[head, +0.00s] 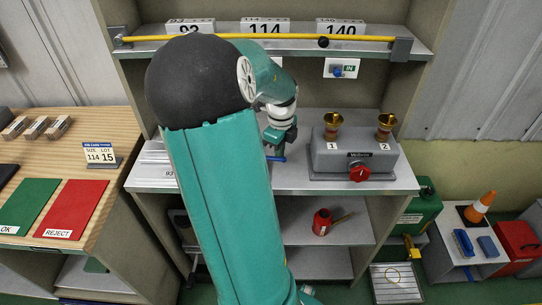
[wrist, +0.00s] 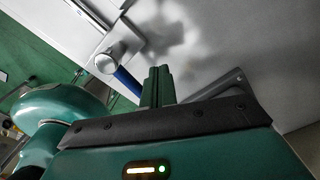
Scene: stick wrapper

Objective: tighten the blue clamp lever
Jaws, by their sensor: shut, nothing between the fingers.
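The blue clamp lever (wrist: 127,82) shows in the wrist view as a short blue bar reaching out from a round silver hub (wrist: 107,57). In the head view a small blue piece of it (head: 277,158) shows on the grey bench, just below my gripper (head: 278,146). My gripper's green fingers (wrist: 157,84) are shut together with nothing between them. They are just right of the lever's free end in the wrist view; I cannot tell whether they touch it. My arm hides the bench left of the lever in the head view.
A grey box with a red knob (head: 359,172) and two brass cups stands right of my gripper. A yellow bar (head: 300,37) crosses the upper shelf edge. A blue knob (head: 337,71) marked IN is on the back panel. A red can (head: 322,221) sits on the lower shelf.

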